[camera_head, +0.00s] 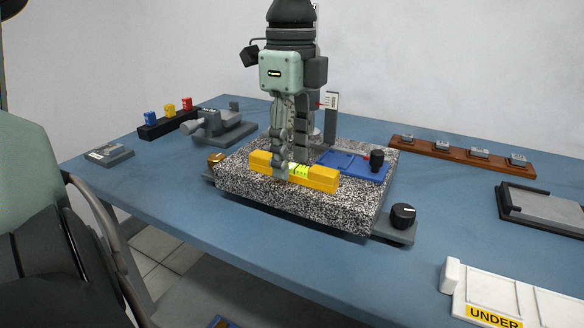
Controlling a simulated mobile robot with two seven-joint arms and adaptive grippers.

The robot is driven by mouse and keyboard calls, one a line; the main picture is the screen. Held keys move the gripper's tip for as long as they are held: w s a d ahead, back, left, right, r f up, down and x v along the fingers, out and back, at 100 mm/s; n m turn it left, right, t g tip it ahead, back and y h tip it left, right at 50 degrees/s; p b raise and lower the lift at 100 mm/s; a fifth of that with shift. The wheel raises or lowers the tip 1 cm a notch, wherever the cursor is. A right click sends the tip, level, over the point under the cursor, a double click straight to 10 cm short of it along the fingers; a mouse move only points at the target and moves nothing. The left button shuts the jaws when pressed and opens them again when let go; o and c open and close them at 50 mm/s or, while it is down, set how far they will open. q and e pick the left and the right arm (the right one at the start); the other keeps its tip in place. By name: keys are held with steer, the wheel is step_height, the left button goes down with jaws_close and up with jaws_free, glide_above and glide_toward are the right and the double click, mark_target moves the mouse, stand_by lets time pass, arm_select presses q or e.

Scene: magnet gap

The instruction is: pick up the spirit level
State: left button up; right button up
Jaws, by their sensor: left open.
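The spirit level (322,179) is a yellow bar with a bright green vial near its middle. It lies flat on the speckled granite block (250,187), near the block's front edge. My left gripper (291,169) points straight down over the level's middle and is open. One finger shows in front of the level and hides part of it. The other finger is farther back, its tip partly hidden behind the level. I cannot tell whether either finger touches it. My right gripper is not in view.
On the block behind the level are a blue plate (345,166) and a black knob (376,160). A gauge stand (331,110) rises behind. A black knob (403,215) sits at the front right, a white "UNDER" tray (520,305) lower right, a grey vise-like tool (222,126) left.

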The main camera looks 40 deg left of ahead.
arm_select(q)
steer(key=shift+f, duration=0.45)
steer(key=c, duration=0.5)
jaws_close()
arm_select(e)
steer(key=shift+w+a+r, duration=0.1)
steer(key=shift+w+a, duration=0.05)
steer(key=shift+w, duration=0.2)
arm_select(q)
steer(key=shift+w, duration=0.1)
